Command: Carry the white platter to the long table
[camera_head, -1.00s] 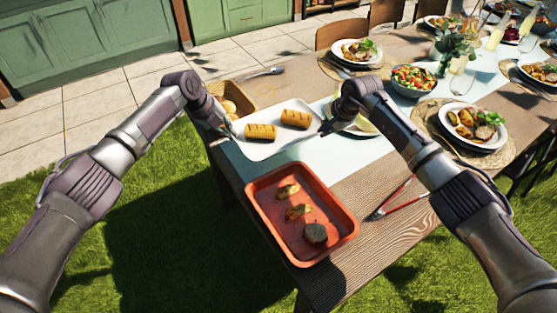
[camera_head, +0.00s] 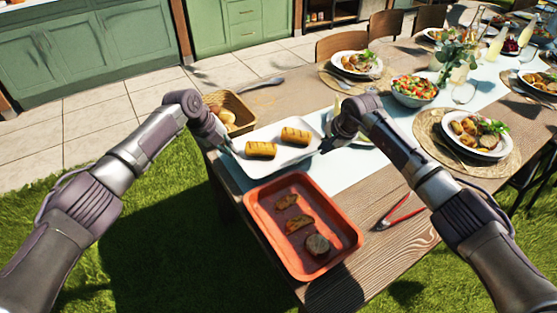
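The white platter (camera_head: 275,166) holds two golden-brown, ridged oblong food pieces (camera_head: 261,150) (camera_head: 295,136). It appears level above or on the near left end of the long wooden table (camera_head: 345,285). I cannot tell whether its underside touches the table. My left gripper (camera_head: 229,146) is at the platter's left rim and my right gripper (camera_head: 324,146) at its right rim. Both seem shut on the rim, though their fingertips are small and partly hidden.
An orange-red tray (camera_head: 349,246) with several food pieces lies just in front of the platter. Red-handled tongs (camera_head: 398,213) lie to its right. A bread basket (camera_head: 238,107) stands behind the platter at left. Plates (camera_head: 480,153) and a salad bowl (camera_head: 414,95) stand farther right.

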